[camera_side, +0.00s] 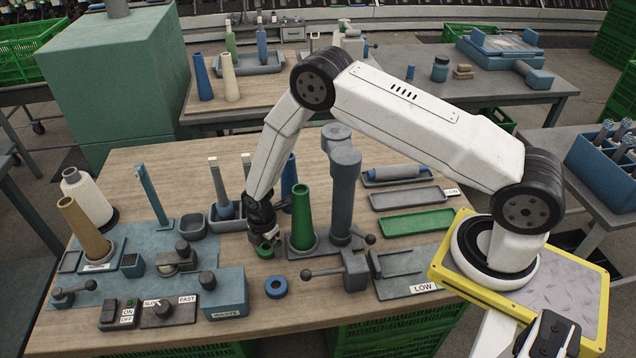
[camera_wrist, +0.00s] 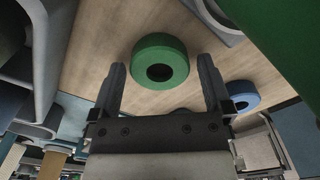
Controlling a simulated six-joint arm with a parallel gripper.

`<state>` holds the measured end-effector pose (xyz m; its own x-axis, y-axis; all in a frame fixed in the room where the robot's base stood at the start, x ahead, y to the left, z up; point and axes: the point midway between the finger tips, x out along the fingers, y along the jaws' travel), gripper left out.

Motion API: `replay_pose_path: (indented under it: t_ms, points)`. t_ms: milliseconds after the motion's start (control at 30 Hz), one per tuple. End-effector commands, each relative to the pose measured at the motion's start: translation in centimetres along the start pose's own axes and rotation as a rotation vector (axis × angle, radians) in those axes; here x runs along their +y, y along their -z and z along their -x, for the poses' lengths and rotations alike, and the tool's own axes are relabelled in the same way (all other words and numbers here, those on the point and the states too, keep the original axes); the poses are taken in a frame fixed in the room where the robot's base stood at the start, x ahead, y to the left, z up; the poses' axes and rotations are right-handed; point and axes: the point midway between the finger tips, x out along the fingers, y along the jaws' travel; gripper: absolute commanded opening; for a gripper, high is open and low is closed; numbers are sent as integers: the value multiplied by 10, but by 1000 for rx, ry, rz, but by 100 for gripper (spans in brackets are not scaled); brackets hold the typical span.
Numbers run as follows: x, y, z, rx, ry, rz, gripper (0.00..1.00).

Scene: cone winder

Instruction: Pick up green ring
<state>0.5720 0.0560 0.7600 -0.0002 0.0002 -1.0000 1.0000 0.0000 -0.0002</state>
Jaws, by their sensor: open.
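The green ring (camera_wrist: 160,61) lies flat on the wooden table in the wrist view, with its dark centre hole showing. My gripper (camera_wrist: 163,76) is open, with one finger on each side of the ring in the picture. The fingers look apart from the ring; I cannot tell how far above the table they are. In the side view my gripper (camera_side: 266,240) points down just over the green ring (camera_side: 265,252), which is partly hidden by it.
A tall green cone (camera_side: 301,215) stands close to the right of my gripper, with a grey post (camera_side: 344,195) behind it. A blue ring (camera_side: 276,287) lies nearby at the front. Grey bins (camera_side: 226,221) stand at the left. Bare wood shows around the green ring.

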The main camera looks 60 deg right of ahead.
Motion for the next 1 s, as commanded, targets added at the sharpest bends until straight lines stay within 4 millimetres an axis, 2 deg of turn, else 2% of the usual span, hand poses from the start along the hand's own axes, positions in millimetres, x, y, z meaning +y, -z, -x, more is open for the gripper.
replay_pose_path:
  t_ms: [500,533,567,700,767,1000]
  points:
    - [0,0,-1,0,0,0,100]
    - [0,0,-1,0,0,0,97]
    - [0,0,-1,0,0,0,87]
    - [0,0,-1,0,0,0,43]
    - [0,0,-1,0,0,0,24]
    - [0,0,-1,0,0,0,23]
